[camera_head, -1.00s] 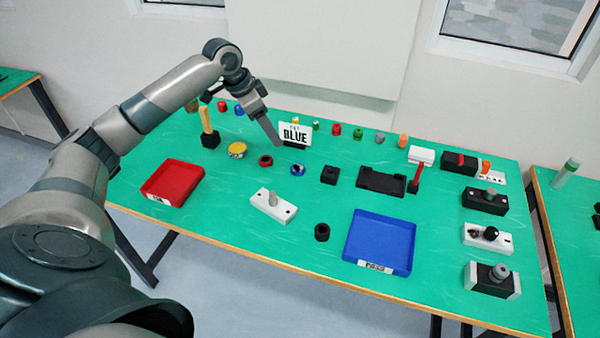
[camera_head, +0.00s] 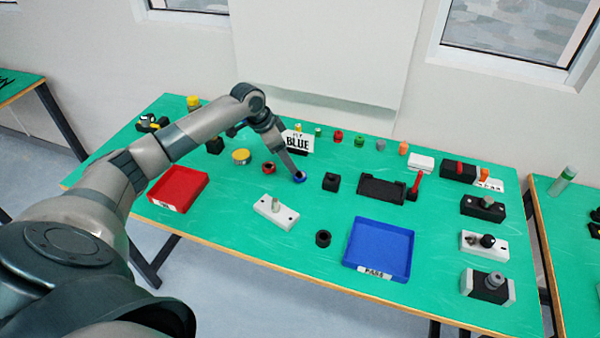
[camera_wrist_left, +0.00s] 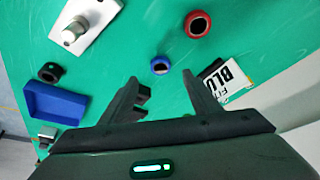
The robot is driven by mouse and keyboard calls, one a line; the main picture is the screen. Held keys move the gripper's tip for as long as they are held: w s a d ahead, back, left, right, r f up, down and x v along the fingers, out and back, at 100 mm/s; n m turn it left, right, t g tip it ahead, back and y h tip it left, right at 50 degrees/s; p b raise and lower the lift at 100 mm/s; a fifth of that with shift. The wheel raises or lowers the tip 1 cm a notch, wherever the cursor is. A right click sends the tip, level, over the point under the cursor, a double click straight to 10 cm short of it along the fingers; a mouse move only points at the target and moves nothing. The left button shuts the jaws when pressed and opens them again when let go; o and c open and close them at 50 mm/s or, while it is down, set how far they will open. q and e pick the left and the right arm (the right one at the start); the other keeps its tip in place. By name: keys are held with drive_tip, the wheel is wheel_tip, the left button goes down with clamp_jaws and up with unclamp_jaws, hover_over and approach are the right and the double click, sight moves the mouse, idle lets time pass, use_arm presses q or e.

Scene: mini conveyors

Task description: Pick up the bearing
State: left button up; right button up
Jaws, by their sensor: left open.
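A blue ring-shaped bearing (camera_head: 300,178) lies on the green table, left of the middle; it also shows in the left wrist view (camera_wrist_left: 160,66). A red ring-shaped bearing (camera_head: 269,168) lies to its left, and also shows in the wrist view (camera_wrist_left: 197,25). My left gripper (camera_head: 297,173) is at the blue bearing and partly covers it in the head view. In the wrist view its fingers (camera_wrist_left: 164,82) are apart, with the blue bearing beyond the gap between the tips. Nothing is held. My right gripper is out of view.
A card reading "FIT BLUE" (camera_head: 298,143) stands close behind the gripper. A red tray (camera_head: 178,188) is left, a blue tray (camera_head: 380,250) right.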

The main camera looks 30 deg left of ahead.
use_arm(q)
drive_tip(key=shift+p+x, duration=0.3)
drive_tip(key=shift+x, duration=1.15)
drive_tip(key=shift+w+d+f+p, duration=0.15)
drive_tip(key=shift+w+f+p, duration=0.05)
drive_tip(key=shift+f+p, duration=0.2)
drive_tip(key=shift+w+d+f+p, duration=0.2)
drive_tip(key=shift+w+f+p, duration=0.1)
drive_tip(key=shift+p, duration=0.2)
drive_tip(key=shift+p+x, duration=0.45)
drive_tip(key=shift+x, duration=0.6)
drive_tip(key=shift+w+f, duration=0.15)
drive_tip(key=shift+f, duration=0.55)
drive_tip(key=c, duration=1.2)
drive_tip(key=shift+o, duration=0.2)
